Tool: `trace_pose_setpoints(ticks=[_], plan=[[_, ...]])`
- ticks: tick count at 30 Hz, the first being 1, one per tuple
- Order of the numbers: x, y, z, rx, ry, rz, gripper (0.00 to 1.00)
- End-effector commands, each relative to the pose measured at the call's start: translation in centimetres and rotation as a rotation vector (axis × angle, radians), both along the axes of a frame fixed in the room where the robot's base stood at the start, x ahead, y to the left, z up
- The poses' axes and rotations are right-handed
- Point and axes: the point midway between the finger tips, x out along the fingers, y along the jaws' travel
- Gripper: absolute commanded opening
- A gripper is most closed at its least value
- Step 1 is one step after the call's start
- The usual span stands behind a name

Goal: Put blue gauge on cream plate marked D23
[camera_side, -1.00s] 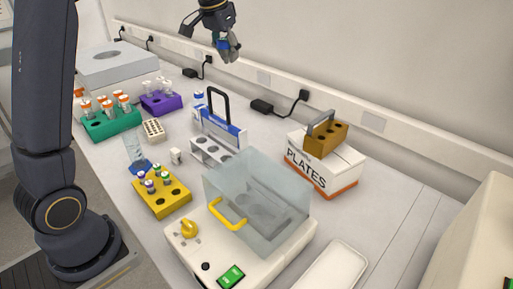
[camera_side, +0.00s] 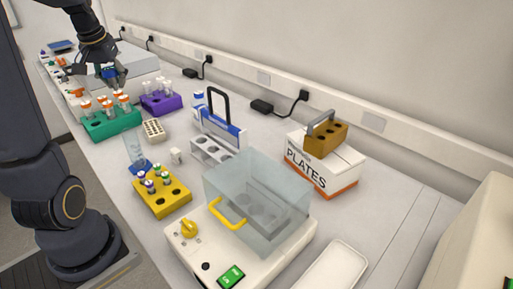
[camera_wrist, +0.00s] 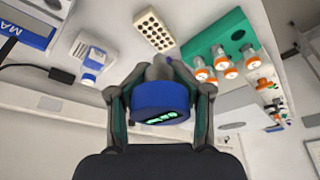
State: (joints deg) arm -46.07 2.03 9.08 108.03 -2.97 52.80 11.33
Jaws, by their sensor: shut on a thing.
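My gripper (camera_wrist: 158,105) is shut on the blue gauge (camera_wrist: 160,97), a round blue body with a grey stem and a lit green display. In the side view my gripper (camera_side: 109,80) is at the back left, above and behind the green rack, and a bit of the blue gauge (camera_side: 110,72) shows between its fingers. A small cream plate with rows of dark wells (camera_side: 154,130) lies on the bench right of the green rack; it also shows in the wrist view (camera_wrist: 154,29). I can read no D23 mark on it.
The green rack (camera_side: 97,130) holds several orange-capped tubes close to my gripper. A clear-lidded machine (camera_side: 180,262) and a PLATES box (camera_side: 303,172) are farther right.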

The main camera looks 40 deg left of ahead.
Motion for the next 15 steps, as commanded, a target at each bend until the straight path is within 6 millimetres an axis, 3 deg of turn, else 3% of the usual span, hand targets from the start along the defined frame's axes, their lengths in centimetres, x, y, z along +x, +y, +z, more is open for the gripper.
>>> trace_pose_setpoints(ticks=[8,15], plan=[[0.0,-0.1,-6.0,-0.005,0.004,-0.001,0.01],[2.0,1.7,-8.6,-0.003,0.003,-0.003,0.01]])
